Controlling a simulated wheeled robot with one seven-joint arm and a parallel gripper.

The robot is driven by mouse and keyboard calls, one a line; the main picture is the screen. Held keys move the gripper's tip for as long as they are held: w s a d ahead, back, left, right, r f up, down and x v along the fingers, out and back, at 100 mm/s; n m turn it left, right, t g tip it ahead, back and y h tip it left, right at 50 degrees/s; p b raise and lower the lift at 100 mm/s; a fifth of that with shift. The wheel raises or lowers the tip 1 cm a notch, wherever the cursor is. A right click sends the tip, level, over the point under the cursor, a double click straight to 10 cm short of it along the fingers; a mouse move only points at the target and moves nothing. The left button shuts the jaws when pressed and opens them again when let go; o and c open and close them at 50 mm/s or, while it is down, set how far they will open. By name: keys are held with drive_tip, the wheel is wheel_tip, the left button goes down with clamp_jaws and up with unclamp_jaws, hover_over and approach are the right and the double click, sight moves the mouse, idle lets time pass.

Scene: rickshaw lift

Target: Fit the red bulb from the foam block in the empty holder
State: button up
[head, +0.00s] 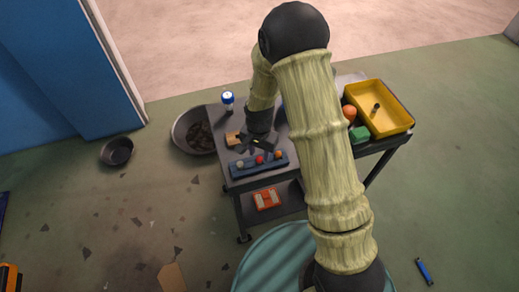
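A dark blue block (245,171) lies along the front edge of the grey cart top, with several small round pieces in a row on it. One of them is a red bulb (259,160). A pale one and an orange one also show in the row. A small tan-orange block (233,139) sits just behind it. I cannot tell which is the foam block or where the empty holder is. My gripper (257,143) points down behind the row, close to the tan block. A small yellowish spot shows at its fingers; its opening is unclear.
A blue-and-white jar (228,101) stands at back left. My arm hides the cart's middle.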

sight(259, 157)
drive_tip(key=shift+f+b, duration=0.65)
drive_tip(key=shift+f, duration=0.8)
drive_tip(key=c, duration=0.6)
drive_tip(key=shift+r, duration=0.1)
drive_tip(key=shift+r+p, duration=2.75)
drive_tip(key=shift+r, duration=0.7)
